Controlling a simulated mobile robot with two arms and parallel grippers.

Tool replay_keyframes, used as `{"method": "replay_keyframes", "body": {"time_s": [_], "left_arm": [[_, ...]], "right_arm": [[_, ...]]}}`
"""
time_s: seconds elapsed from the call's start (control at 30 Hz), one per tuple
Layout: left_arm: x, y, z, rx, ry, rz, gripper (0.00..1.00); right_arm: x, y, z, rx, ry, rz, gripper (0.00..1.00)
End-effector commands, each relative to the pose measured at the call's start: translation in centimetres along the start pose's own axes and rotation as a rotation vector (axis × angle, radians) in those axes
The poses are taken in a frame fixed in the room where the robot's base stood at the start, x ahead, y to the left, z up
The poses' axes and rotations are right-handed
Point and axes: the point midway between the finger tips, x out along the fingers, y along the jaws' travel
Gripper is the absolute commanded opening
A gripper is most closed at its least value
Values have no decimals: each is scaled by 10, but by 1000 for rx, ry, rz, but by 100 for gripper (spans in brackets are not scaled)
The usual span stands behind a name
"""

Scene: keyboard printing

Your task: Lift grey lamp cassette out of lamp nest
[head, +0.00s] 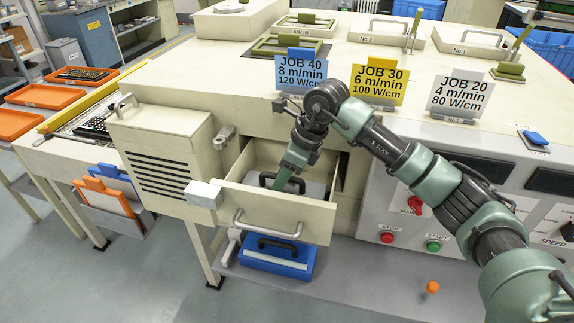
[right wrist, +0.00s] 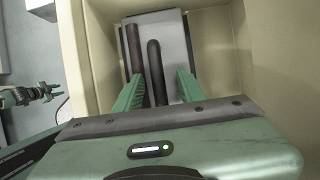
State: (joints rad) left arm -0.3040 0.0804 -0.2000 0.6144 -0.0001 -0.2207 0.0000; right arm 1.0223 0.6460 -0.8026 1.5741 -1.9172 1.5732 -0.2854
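The lamp nest is an open cream drawer (head: 262,209) pulled out of the machine's front. The grey lamp cassette (head: 313,191) lies inside it; its grey top also shows in the right wrist view (right wrist: 174,40). A black bar handle (right wrist: 155,75) stands up from the cassette. My right gripper (right wrist: 159,74) reaches down into the drawer, fingers apart on either side of the handle, with a gap on each side. In the head view, the arm hides part of the cassette.
A blue cassette (head: 275,263) with a dark handle sits on the shelf below the drawer. Blue, yellow and white job cards (head: 379,82) stand on the machine top above. Red stop and green start buttons (head: 433,246) are right of the drawer. A louvred cream door (head: 165,165) is to its left.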

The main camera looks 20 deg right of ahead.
Motion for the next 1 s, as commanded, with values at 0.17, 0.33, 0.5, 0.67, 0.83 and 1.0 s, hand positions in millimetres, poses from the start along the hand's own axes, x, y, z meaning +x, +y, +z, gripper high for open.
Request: {"method": "replay_keyframes", "body": {"time_s": [0.17, 0.33, 0.5, 0.67, 0.83, 1.0], "left_arm": [[-1, -1, -10, 0, 15, -1, 34], [0, -1, -11, 0, 16, -1, 34], [0, -1, -10, 0, 16, -1, 34], [0, -1, -9, 0, 14, -1, 34], [0, -1, -8, 0, 12, -1, 34], [0, -1, -7, 0, 10, -1, 34]], "right_arm": [[3, 0, 0, -1, -1, 0, 39], [3, 0, 0, -1, -1, 0, 28], [2, 0, 0, 0, -1, -1, 0], [2, 0, 0, 0, -1, -1, 0], [2, 0, 0, 0, -1, -1, 0], [2, 0, 0, 0, -1, -1, 0]]}}
